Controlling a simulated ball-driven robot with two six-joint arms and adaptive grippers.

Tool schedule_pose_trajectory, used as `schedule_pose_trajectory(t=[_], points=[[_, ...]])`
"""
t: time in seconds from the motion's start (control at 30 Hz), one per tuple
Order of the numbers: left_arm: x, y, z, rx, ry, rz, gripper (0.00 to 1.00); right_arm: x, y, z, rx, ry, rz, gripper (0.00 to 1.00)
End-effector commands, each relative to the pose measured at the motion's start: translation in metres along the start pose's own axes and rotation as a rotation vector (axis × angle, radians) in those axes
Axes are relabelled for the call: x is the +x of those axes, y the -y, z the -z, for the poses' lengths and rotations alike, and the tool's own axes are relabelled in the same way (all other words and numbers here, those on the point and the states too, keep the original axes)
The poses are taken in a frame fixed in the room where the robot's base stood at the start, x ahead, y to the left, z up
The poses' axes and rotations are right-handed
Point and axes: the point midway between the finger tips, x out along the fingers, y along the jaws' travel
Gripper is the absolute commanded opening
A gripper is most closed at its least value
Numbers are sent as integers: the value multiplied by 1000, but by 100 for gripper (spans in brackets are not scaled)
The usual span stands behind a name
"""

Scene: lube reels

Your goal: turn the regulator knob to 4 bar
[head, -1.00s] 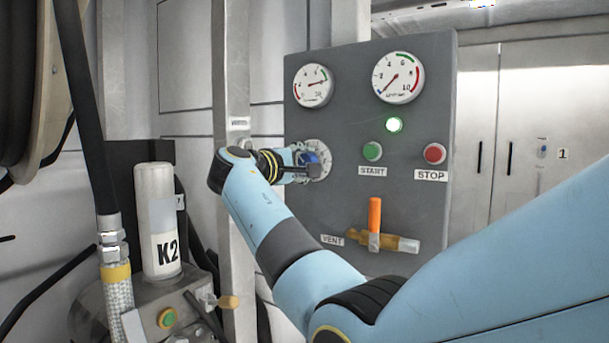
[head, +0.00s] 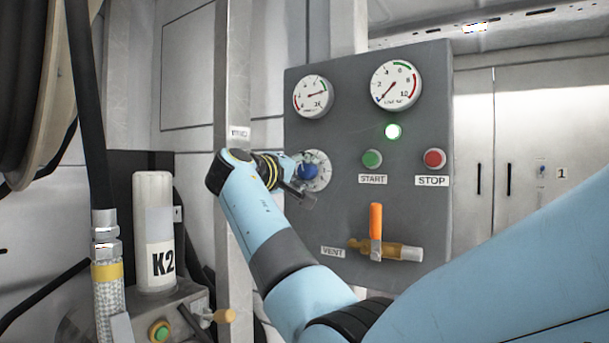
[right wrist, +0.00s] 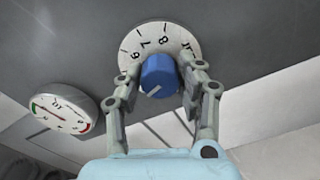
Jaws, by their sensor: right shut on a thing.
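The blue regulator knob (head: 309,173) sits on a round white dial (head: 321,163) on the grey panel. In the right wrist view the knob (right wrist: 158,75) carries a pale pointer line, aimed toward the lower left. Figures including 6, 7 and 8 show on the dial (right wrist: 133,52); its lower part is hidden. My right gripper (head: 303,180) is shut on the knob, its fingers (right wrist: 160,82) on either side. The right-hand gauge (head: 397,84) has its needle near the low end of its scale. My left gripper is out of view.
Another gauge (head: 313,96) is at the panel's upper left. A green START button (head: 372,158), a red STOP button (head: 434,158) and an orange-handled VENT valve (head: 376,220) lie right of the knob. A vertical post (head: 234,90) stands left of the panel.

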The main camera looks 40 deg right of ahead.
Motion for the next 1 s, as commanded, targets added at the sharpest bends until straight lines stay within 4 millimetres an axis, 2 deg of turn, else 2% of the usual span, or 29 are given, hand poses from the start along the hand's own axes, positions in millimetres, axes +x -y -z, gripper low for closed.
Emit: schedule_pose_trajectory(t=[0.3, 0.33, 0.5, 0.77, 0.87, 1.0], points=[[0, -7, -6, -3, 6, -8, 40, -1, 3, -2, -3, 4, 5, 5], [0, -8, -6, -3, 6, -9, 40, -1, 3, -2, -3, 4, 6, 40], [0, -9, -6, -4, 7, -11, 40, 0, 2, -1, -2, 3, 4, 60], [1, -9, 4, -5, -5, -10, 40, -1, 1, -1, -1, 1, 2, 60], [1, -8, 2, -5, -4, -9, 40, -10, 2, 0, -1, 0, 5, 60], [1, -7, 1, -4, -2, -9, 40, -34, 3, 0, 0, 0, 7, 60]])
